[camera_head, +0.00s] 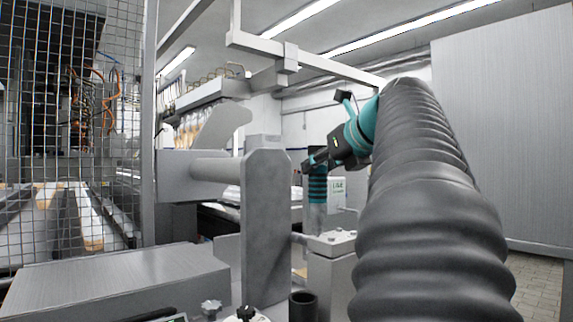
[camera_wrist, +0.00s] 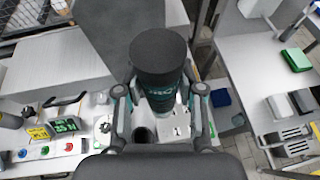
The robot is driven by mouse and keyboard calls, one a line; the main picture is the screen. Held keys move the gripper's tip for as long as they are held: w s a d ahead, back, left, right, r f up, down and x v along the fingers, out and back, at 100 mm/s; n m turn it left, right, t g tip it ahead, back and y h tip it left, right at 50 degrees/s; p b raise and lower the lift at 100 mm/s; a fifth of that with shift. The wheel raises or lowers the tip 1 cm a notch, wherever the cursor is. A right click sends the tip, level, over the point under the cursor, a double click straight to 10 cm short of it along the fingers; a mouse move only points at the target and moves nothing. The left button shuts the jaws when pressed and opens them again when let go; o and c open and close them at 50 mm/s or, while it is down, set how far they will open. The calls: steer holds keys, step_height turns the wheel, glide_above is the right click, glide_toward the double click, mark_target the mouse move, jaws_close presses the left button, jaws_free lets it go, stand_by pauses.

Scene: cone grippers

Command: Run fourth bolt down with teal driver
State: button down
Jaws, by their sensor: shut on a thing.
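The teal driver (camera_head: 317,186) stands upright in my gripper (camera_head: 312,163), above a grey block (camera_head: 331,262) with bolt heads on top. In the wrist view the driver's black cap (camera_wrist: 159,50) faces the camera, with its teal body below. My gripper's fingers (camera_wrist: 160,98) are shut around the body, one on each side. Part of the block's top (camera_wrist: 180,124) shows beside the driver, with small bolt heads. The driver's lower tip and the bolt under it are hidden, so I cannot tell whether they touch.
A tall grey upright plate (camera_head: 266,225) stands left of the block, close to the driver. A dark open tube (camera_head: 302,306) stands in front. The wrist view shows a green display (camera_wrist: 66,125) and knobs at left, and a green box (camera_wrist: 296,60) on a bench at right.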

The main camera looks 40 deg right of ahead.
steer(key=shift+f, duration=0.75)
stand_by(1.3)
steer(key=shift+r+p, duration=0.55)
steer(key=shift+r, duration=0.15)
stand_by(0.8)
steer(key=shift+r+p, duration=1.05)
steer(key=shift+p, duration=0.25)
steer(key=shift+r, duration=1.85)
